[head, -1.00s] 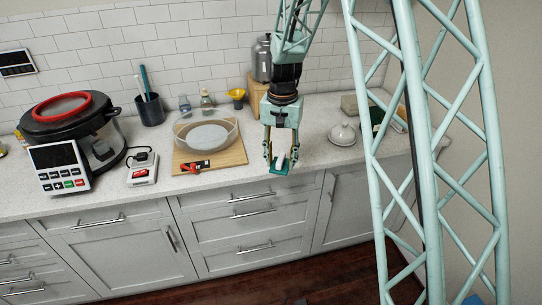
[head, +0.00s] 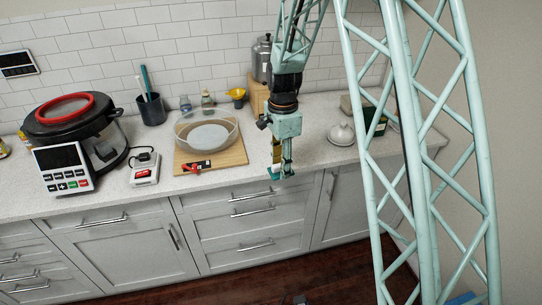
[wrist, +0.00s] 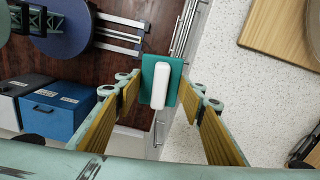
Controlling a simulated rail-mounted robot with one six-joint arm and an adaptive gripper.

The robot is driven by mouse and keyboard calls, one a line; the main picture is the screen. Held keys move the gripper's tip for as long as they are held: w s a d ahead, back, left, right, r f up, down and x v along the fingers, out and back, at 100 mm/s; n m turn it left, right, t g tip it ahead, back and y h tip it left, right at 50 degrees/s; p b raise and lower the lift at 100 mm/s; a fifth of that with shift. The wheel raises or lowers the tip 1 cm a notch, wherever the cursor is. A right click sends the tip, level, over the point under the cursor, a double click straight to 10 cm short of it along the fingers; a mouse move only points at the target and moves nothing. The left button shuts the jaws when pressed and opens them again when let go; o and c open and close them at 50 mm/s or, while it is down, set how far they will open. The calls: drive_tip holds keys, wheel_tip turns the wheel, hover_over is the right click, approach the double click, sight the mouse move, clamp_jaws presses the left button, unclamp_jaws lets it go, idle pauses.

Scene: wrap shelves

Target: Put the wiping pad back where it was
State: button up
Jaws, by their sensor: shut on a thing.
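The wiping pad is a teal plate with a white handle (wrist: 161,86). My gripper (wrist: 163,94) is shut on it, with a yellow-padded finger on each side, in the wrist view. In the head view my gripper (head: 281,171) hangs at the front edge of the counter, right of the wooden board. The pad's teal edge (head: 272,173) shows at the fingertips, and the rest of it is mostly hidden there. In the wrist view the pad is over the counter's front edge, with floor and drawer handles below it.
The counter (head: 315,150) is clear right of the wooden board (head: 235,156), which bears a clear bowl (head: 207,130). A white lidded dish (head: 341,134) stands farther right. Blue and grey boxes (wrist: 62,108) are on the floor.

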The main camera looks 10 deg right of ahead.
drive_tip(key=shift+m, duration=0.6)
drive_tip(key=shift+f, duration=0.1)
hover_over(271, 156)
drive_tip(key=shift+s+f+p, duration=0.3)
drive_tip(key=shift+s+f, duration=0.1)
drive_tip(key=shift+f, duration=0.3)
drive_tip(key=shift+w, duration=0.15)
drive_tip(key=shift+w+f, duration=0.2)
drive_tip(key=shift+f, duration=1.6)
drive_tip(key=shift+f, duration=0.15)
